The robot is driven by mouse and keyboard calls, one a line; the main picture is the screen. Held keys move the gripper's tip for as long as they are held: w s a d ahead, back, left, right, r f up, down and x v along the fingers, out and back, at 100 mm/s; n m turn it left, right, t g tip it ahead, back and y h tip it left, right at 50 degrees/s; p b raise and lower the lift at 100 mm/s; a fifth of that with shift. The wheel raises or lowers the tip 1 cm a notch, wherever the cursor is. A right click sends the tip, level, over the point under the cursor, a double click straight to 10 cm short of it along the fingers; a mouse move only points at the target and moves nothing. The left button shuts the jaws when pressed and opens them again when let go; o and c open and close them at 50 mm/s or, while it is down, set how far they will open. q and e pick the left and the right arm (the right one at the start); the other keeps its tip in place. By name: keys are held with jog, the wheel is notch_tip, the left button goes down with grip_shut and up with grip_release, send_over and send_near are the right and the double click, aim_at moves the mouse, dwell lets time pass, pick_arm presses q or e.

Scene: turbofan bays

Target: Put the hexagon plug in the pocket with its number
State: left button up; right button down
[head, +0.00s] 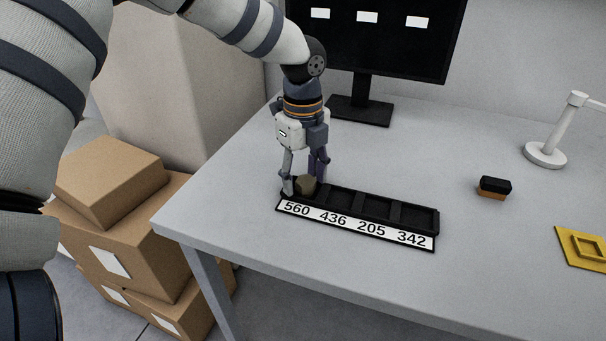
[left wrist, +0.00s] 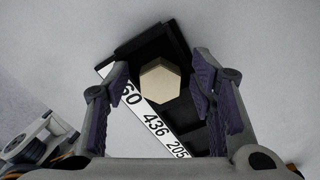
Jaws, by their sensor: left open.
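The hexagon plug (head: 307,185) is a tan, six-sided block at the left end of the black pocket tray (head: 397,214), by the pocket marked 560. The tray's white strip reads 560, 436, 205, 342. My left gripper (head: 304,187) points down over that end, its fingers on either side of the plug. In the left wrist view the plug (left wrist: 160,80) sits between the open fingers (left wrist: 160,95), with gaps on both sides. I cannot tell how deep the plug sits in the pocket. No number shows on the plug. The other pockets look empty. My right gripper is out of view.
A monitor (head: 365,60) stands behind the tray. A black and orange block (head: 494,188), a white post stand (head: 545,155) and a yellow plate (head: 585,247) are on the right. Cardboard boxes (head: 120,225) are left of the table. The table between tray and block is clear.

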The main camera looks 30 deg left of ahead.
aim_at(303, 178)
pick_arm(q)
notch_tip(303, 178, up, 12)
dwell(0.6)
